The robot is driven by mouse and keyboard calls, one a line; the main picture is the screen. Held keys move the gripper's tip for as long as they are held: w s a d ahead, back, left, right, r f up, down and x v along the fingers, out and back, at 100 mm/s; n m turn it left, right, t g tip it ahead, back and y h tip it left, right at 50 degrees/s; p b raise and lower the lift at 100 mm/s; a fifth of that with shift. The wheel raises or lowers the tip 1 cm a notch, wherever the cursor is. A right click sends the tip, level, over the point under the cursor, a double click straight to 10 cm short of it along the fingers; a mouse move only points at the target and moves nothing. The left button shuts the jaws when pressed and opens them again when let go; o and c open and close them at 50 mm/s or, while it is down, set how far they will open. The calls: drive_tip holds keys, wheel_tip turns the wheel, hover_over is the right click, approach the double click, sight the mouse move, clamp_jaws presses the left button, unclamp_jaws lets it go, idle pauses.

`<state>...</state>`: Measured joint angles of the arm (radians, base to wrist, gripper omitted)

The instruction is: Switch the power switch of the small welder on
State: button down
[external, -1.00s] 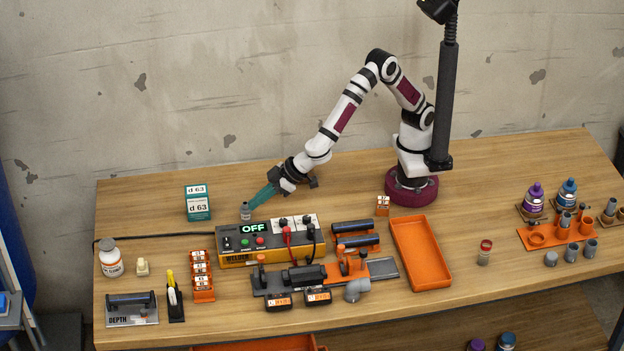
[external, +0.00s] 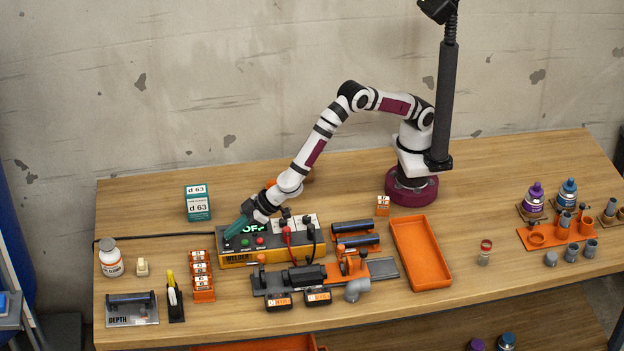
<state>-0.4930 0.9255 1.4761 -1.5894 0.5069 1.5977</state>
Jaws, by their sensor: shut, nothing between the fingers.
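The small welder (external: 284,258) is a black box with a yellow front edge, lying near the middle of the table. Its display (external: 256,227) is partly covered by my gripper; in the earlier picture it read OFF. A green button (external: 245,242) and a red button (external: 260,240) show on its top. My gripper (external: 227,237) has teal fingers, shut and empty, with the tips at the welder's left end. The power switch there is hidden behind the fingertips. I cannot tell whether they touch it.
Red and black plugs with cables stand on the welder's right part. An orange-and-grey clamp rig (external: 325,278) lies in front of it. A rack of orange-labelled parts (external: 202,277) stands to the left, a teal box (external: 198,203) behind left. An empty orange tray (external: 421,254) lies to the right.

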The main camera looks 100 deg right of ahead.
drive_tip(key=shift+f, duration=0.1)
drive_tip(key=shift+d+f, duration=0.2)
drive_tip(key=shift+f, duration=0.1)
drive_tip(key=shift+a, duration=0.1)
drive_tip(key=shift+a+r, duration=0.1)
drive_tip(key=shift+a, duration=0.65)
drive_tip(key=shift+r, duration=0.1)
